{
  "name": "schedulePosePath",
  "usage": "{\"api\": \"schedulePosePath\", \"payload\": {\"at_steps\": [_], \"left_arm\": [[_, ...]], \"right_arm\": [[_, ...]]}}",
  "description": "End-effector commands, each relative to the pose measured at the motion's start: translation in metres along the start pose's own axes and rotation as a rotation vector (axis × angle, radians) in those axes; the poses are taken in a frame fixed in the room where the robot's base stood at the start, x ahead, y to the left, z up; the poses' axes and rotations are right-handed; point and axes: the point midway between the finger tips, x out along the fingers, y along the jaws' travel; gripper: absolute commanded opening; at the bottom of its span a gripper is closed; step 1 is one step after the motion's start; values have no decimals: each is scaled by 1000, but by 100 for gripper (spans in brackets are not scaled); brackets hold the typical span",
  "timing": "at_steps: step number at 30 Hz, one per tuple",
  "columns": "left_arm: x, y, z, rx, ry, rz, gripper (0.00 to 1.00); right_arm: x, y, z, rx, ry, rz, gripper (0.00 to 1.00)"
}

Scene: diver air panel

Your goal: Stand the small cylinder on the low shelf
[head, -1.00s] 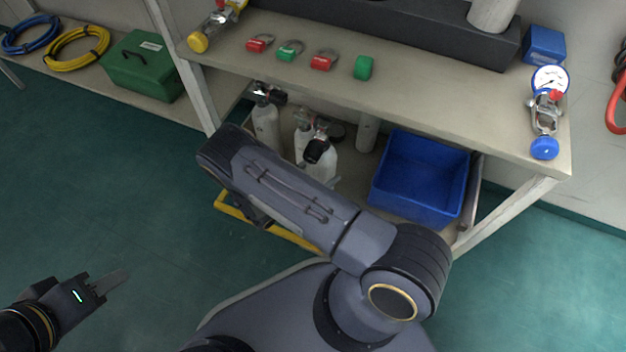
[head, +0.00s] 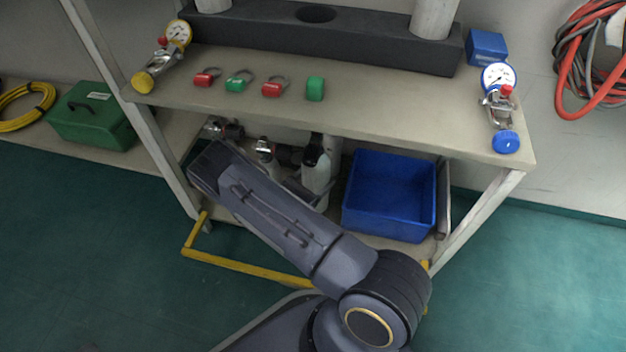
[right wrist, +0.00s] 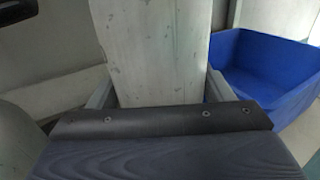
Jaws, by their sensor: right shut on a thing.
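In the right wrist view a scuffed white cylinder (right wrist: 150,50) stands between the fingers of my right gripper (right wrist: 158,92), which is shut on it. The cylinder's ends are outside that view. In the head view my forearm covers much of the low shelf (head: 392,245) and the right gripper is mostly hidden. A white cylinder with a black top (head: 316,176) shows upright beside the blue bin, apparently the held one. I cannot tell whether its base touches the shelf. My left gripper is out of view.
The blue bin (head: 390,195) fills the right of the low shelf. Other cylinders with valves (head: 266,150) stand left, partly hidden. A yellow bar (head: 250,268) runs along the front. The upper shelf (head: 400,112) overhangs, carrying tags and two gauges.

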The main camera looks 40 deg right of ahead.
Motion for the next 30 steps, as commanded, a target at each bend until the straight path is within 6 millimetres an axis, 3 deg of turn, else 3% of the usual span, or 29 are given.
{"api": "schedulePosePath", "payload": {"at_steps": [4, 17, 18, 23, 30], "left_arm": [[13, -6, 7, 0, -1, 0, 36], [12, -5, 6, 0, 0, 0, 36], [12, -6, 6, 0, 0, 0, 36], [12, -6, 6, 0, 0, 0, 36], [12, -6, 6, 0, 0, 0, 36]], "right_arm": [[1, 0, -18, 2, -9, -1, 4], [1, 1, -21, 2, -10, 0, 4], [0, 0, -24, 0, -2, 0, 75], [0, 0, -24, 0, -2, -1, 95], [0, 0, -24, 0, -2, -1, 95]]}}
